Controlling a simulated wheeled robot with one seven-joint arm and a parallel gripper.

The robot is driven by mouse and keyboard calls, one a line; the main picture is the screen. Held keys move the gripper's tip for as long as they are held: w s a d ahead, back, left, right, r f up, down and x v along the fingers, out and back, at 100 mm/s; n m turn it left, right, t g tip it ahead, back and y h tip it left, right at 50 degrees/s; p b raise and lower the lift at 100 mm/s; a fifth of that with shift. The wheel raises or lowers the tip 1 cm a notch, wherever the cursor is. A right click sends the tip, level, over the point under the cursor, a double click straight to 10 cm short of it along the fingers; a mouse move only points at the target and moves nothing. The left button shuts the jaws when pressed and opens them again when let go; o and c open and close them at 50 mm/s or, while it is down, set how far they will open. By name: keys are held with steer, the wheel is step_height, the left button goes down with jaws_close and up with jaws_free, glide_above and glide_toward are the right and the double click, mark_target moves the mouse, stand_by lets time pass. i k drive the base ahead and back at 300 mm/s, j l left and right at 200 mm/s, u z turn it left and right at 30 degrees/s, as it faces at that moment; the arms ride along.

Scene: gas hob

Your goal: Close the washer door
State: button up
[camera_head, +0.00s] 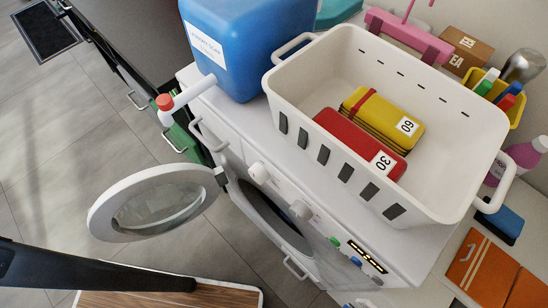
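The washer (330,243) is a white front-loading machine in the middle of the view. Its round door (152,203), a white ring with a glass centre, stands wide open to the left, swung out on its hinge side. The dark drum opening (268,212) shows partly on the washer's front. My gripper is not in view. A dark bar at the lower left may be part of my own body. No contact with the door shows.
On the washer stand a blue jug (248,45) with a red-capped spout and a white basket (455,165) holding red and yellow items. Grey tiled floor (75,130) lies clear left of the door. Bottles and folded cloths are at right.

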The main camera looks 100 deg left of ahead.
mark_target(103, 221)
steer(key=k+j+z, duration=0.1)
steer(key=k+z, duration=0.35)
steer(key=k, duration=0.4)
steer(key=k+u, duration=0.1)
steer(key=k, duration=0.45)
steer(key=k+j+u, duration=0.15)
steer(key=k, duration=0.4)
steer(key=k+j+u, duration=0.1)
steer(key=k, duration=0.45)
steer(key=u, duration=0.85)
steer(key=j+u, duration=0.2)
steer(key=u, duration=0.2)
steer(key=j+u, duration=0.2)
steer(key=u, duration=0.25)
